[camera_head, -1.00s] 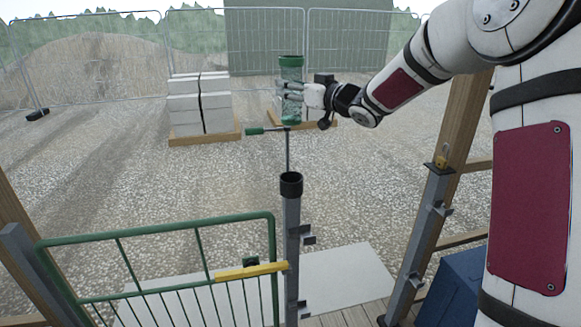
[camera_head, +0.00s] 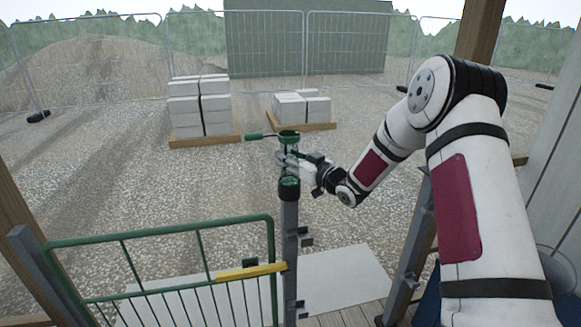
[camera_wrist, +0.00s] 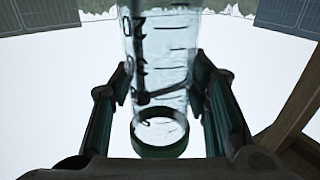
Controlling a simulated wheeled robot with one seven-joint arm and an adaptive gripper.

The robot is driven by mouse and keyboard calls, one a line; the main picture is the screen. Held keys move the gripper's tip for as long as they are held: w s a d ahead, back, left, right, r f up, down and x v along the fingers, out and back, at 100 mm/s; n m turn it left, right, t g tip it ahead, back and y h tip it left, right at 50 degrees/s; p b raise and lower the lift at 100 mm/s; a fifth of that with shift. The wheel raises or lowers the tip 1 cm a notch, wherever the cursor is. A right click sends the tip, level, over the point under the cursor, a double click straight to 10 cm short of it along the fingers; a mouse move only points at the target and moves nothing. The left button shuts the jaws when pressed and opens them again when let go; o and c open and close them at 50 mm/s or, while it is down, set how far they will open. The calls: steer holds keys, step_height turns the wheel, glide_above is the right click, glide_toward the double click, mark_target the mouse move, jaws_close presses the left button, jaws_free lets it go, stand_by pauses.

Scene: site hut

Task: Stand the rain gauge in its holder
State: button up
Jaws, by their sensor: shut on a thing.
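The rain gauge (camera_head: 288,150) is a clear tube with a green rim at its top and green at its lower end. My gripper (camera_head: 284,161) is shut around its middle and holds it roughly upright. In the wrist view the tube (camera_wrist: 160,50), with black scale marks, stands between the fingers, above a dark green ring (camera_wrist: 160,150).
A green gate (camera_head: 160,233) with a yellow bar (camera_head: 250,272) adjoins the post on the left. A green-handled rod (camera_head: 254,136) shows behind the gauge. Block stacks (camera_head: 200,105) stand on pallets farther back. A timber upright rises at the right. The gravel beyond is open.

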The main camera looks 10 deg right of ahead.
steer(key=shift+f, duration=1.6)
steer(key=shift+f, duration=0.25)
steer(key=o, duration=1.2)
